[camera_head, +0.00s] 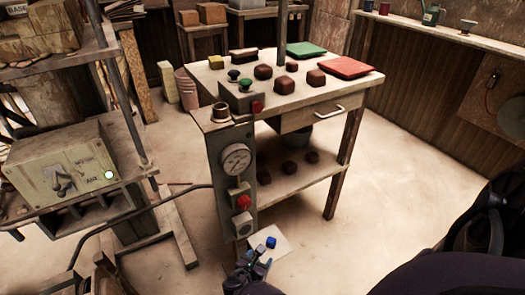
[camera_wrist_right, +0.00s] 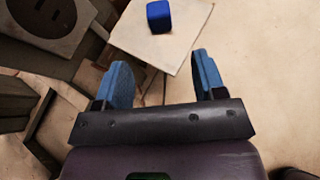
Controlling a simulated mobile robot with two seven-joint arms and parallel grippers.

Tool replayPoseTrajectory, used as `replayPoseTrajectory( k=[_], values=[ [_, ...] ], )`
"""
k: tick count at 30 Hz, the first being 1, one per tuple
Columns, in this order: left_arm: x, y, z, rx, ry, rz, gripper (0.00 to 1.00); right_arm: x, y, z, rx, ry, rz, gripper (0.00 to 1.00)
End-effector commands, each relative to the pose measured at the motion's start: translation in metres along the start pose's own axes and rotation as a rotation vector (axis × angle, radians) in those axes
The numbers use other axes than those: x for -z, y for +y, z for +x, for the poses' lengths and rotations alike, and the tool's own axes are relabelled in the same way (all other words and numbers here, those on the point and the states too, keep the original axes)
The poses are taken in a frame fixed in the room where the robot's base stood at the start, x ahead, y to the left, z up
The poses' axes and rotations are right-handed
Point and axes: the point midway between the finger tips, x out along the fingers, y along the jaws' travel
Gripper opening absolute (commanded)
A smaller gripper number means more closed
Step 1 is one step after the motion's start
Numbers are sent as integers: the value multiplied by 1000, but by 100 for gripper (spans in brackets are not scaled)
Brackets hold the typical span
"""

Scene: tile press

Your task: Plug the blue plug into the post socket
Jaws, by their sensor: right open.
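The blue plug (camera_head: 271,242) is a small blue block on a pale flat plate (camera_head: 286,241) at the foot of the post. In the wrist view the blue plug (camera_wrist_right: 159,16) lies at top centre, beyond my fingertips. My right gripper (camera_head: 256,259) is open and empty, just nearer than the plug and apart from it; its two blue fingers (camera_wrist_right: 160,68) show spread. The grey post (camera_head: 218,160) carries a round socket-like fitting (camera_head: 243,225) low on its front, left of the plug. That round face (camera_wrist_right: 48,18) also shows at top left in the wrist view. My left gripper is not in view.
Above on the post are a gauge (camera_head: 236,160) and a red button (camera_head: 244,202). A wooden table (camera_head: 225,80) with brown blocks and a drawer stands behind. A shelf with a control box (camera_head: 62,170) is at left. The floor to the right is clear.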

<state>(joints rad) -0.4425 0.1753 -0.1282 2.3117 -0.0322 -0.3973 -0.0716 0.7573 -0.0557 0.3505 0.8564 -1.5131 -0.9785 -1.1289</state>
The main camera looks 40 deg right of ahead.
Motion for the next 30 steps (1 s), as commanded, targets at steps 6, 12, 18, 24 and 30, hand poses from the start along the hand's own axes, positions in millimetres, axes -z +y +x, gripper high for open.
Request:
replayPoseTrajectory(
  k=[6, 12, 18, 24, 30],
  values=[
    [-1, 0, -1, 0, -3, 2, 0, 4, 0, 2, 3, 2, -13, 64],
    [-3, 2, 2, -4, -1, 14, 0, 7, -2, 19, 5, 3, -15, 64],
    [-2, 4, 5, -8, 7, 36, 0, 8, -2, 44, 6, 3, -16, 64],
    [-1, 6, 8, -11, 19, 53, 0, 8, -3, 68, 6, 1, -16, 64],
    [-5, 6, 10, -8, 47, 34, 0, 7, -2, 88, 4, 2, -15, 64]
  ],
)
